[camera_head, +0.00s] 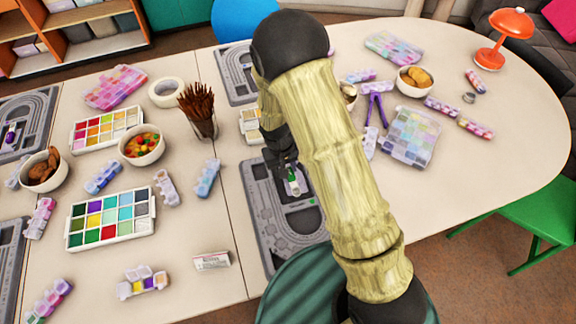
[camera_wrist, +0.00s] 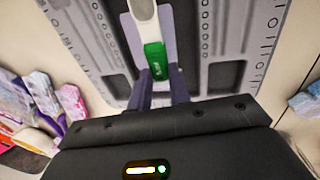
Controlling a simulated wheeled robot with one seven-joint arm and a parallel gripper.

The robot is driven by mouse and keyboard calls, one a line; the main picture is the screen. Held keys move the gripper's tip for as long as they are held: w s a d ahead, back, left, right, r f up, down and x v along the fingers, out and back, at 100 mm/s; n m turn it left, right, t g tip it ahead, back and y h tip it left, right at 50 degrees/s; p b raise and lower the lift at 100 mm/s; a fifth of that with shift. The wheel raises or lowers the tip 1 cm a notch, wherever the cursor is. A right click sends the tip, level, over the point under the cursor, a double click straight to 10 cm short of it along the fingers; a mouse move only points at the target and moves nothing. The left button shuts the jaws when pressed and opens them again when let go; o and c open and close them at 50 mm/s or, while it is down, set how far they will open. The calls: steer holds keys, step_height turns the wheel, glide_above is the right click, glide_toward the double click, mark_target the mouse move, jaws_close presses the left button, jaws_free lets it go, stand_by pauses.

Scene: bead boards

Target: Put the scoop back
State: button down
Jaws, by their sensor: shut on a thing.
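The scoop (camera_head: 293,183) is small, with a green handle and a pale bowl end. My gripper (camera_head: 286,168) is over the near grey bead board (camera_head: 262,232) at the middle of the table. In the wrist view my gripper (camera_wrist: 162,92) is shut on the green handle of the scoop (camera_wrist: 153,58), and the pale end points away, to the top of the picture. The bead board (camera_wrist: 232,30) with its printed marks lies below. Whether the scoop touches the board I cannot tell. My arm hides part of the board's right side in the head view.
A cup of brown sticks (camera_head: 198,112) stands behind and left of the board. A white eraser-like block (camera_head: 211,261) lies left of it. A bead tray (camera_head: 110,219) and bowl of beads (camera_head: 142,145) are further left. A clear bead box (camera_head: 410,137) is on the right.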

steer(key=shift+f+b, duration=0.3)
steer(key=shift+f, duration=0.1)
steer(key=shift+f, duration=0.1)
steer(key=c, duration=1.3)
jaws_free()
steer(key=shift+a+r+p, duration=0.1)
steer(key=shift+r+p, duration=0.25)
steer(key=shift+r, duration=0.45)
step_height(320, 180, up, 11)
steer(key=a, duration=0.1)
steer(key=shift+s+a+r, duration=0.15)
steer(key=shift+s+a, duration=0.15)
steer(key=shift+s, duration=0.1)
